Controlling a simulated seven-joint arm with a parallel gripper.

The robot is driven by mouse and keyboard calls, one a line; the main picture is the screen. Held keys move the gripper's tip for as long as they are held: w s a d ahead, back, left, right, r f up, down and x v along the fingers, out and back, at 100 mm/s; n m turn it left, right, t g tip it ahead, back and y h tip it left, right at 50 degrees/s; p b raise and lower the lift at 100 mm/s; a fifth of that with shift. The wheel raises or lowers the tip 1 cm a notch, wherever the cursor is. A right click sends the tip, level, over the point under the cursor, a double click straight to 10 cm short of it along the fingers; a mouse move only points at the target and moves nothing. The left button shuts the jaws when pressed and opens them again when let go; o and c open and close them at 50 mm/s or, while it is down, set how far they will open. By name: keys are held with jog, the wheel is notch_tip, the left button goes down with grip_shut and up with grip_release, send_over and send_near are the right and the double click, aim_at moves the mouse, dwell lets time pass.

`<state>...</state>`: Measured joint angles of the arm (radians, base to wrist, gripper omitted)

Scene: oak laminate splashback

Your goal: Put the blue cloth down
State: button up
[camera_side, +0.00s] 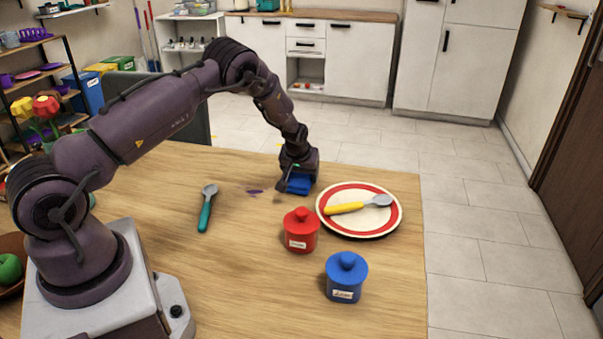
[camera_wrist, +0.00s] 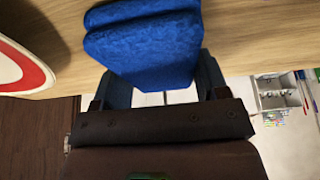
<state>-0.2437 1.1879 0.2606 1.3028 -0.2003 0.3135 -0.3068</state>
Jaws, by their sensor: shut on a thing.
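The blue cloth (camera_side: 298,184) is folded and sits between the fingers of my gripper (camera_side: 297,177), which is shut on it. In the wrist view the cloth (camera_wrist: 145,45) shows as a thick folded pad, gripped between the two dark fingers (camera_wrist: 162,85). My gripper points down at the far side of the wooden table (camera_side: 155,215). The cloth is at or just above the tabletop; I cannot tell whether it touches. A purple stain (camera_side: 255,191) lies on the table just left of the cloth.
A red-rimmed plate (camera_side: 335,222) with a yellow-handled spoon (camera_side: 345,208) stands right of the cloth. A red jar (camera_side: 301,232) and a blue jar (camera_side: 346,281) stand nearer. A teal-handled spoon (camera_side: 205,212) lies to the left. The table between that spoon and the red jar is clear.

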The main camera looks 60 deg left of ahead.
jog(key=shift+f, duration=0.1)
jog(key=o, duration=0.9)
jog(key=s+d+r+m+t+h, duration=0.1)
jog(key=s+d+r, duration=0.35)
jog(key=r, duration=0.55)
jog(key=s+d+r+m+h, duration=0.1)
jog(key=s+d+r, duration=0.2)
jog(key=d+r, duration=0.5)
jog(key=s+d+r+m+t, duration=0.1)
jog(key=s+d+r, duration=0.25)
jog(key=r, duration=0.75)
jog(key=s+d+r+m, duration=0.2)
jog(key=s+d+m, duration=0.1)
jog(key=s, duration=0.6)
jog(key=s+d+r+m+h, duration=0.1)
jog(key=s+d+r+m, duration=0.2)
jog(key=s, duration=0.7)
jog(key=shift+s+d+r, duration=0.25)
jog(key=shift+d+r, duration=0.05)
jog(key=shift+d, duration=0.8)
